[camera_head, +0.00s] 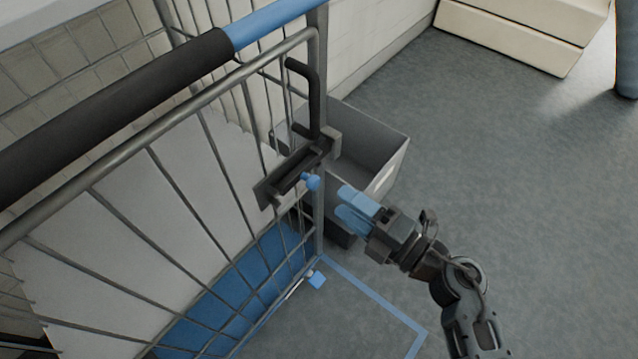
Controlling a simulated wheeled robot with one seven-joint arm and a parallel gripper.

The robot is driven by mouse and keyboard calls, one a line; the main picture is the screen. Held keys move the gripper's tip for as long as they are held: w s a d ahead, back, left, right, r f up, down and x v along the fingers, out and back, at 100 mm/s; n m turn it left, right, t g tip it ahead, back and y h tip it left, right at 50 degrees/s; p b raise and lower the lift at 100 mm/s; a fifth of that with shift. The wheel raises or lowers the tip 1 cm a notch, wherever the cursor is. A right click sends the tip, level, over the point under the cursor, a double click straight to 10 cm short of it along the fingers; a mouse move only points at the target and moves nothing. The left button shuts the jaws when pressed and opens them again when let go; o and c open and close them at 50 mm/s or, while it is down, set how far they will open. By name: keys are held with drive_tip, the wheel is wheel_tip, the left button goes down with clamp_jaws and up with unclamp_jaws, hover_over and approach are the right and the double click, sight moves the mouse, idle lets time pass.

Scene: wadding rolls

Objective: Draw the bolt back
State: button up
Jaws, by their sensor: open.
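The bolt (290,175) is a dark metal piece mounted on the upright edge of a barred cage gate (152,155). My gripper (346,207) has blue fingertips and is open and empty. It is to the right of and slightly below the knob in the picture, with a small gap between them. I cannot tell the exact depth between the fingertips and the knob. The far end of the bolt is at the gate post (326,145).
A dark curved handle (308,85) rises above the bolt. A grey open bin (375,130) stands behind the post. Blue tape (380,300) marks the floor. Cream blocks (510,35) lie at the back; the right floor is clear.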

sight(316, 185)
drive_tip(key=shift+n, duration=0.3)
drive_tip(key=shift+f+x, duration=0.15)
drive_tip(key=shift+x, duration=2.05)
drive_tip(key=shift+f+x, duration=0.15)
drive_tip(key=shift+x, duration=2.05)
drive_tip(key=shift+c, duration=0.5)
drive_tip(key=shift+d, duration=0.1)
clamp_jaws()
